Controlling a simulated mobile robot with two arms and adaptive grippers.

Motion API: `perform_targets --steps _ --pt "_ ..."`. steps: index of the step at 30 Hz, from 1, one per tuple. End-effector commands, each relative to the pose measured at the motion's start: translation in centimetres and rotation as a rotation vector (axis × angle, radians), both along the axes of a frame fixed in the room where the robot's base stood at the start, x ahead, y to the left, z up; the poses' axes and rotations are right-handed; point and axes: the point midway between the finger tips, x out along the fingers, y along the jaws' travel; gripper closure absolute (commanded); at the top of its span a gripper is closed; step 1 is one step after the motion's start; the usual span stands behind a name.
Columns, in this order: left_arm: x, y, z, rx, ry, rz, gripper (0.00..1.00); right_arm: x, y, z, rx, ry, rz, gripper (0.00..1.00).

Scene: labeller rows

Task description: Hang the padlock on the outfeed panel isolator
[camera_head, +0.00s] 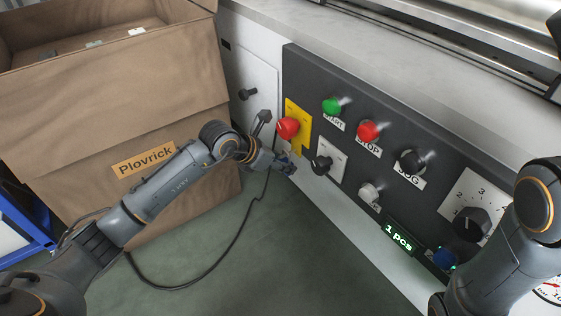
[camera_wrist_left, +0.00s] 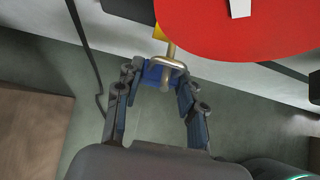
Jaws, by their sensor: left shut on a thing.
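The padlock (camera_wrist_left: 152,74) has a blue body and a metal shackle. In the left wrist view it sits between the fingertips of my left gripper (camera_wrist_left: 158,92), which is shut on it. In the head view the left gripper (camera_head: 284,164) is just below the isolator, a red knob (camera_head: 288,127) on a yellow plate (camera_head: 304,139). In the left wrist view the red knob (camera_wrist_left: 240,25) looms large above the padlock. The shackle is close to the lower edge of the yellow plate; I cannot tell whether it passes through anything. My right gripper is out of view.
The dark control panel (camera_head: 350,85) carries green, red, black and white buttons and a dial (camera_head: 472,223). A black knob (camera_head: 322,164) is close right of my left gripper. A large cardboard box (camera_head: 110,110) stands at the left. A black cable (camera_head: 235,240) hangs below.

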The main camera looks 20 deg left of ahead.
Motion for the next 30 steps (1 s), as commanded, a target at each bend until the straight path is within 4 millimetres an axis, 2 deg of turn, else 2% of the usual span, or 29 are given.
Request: perform_targets --steps 14,15,18,30 --pt "0.01 -0.01 0.06 -0.001 -0.001 0.0 0.99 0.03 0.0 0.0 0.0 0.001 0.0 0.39" --pt "0.01 -0.01 0.06 -0.001 -0.001 0.0 0.57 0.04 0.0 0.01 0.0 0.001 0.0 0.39" --pt "0.01 0.0 0.05 -0.001 -0.001 0.0 0.37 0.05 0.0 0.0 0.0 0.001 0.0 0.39" --pt "-0.27 0.29 0.38 0.001 -0.001 0.0 0.35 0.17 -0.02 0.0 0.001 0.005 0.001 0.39"
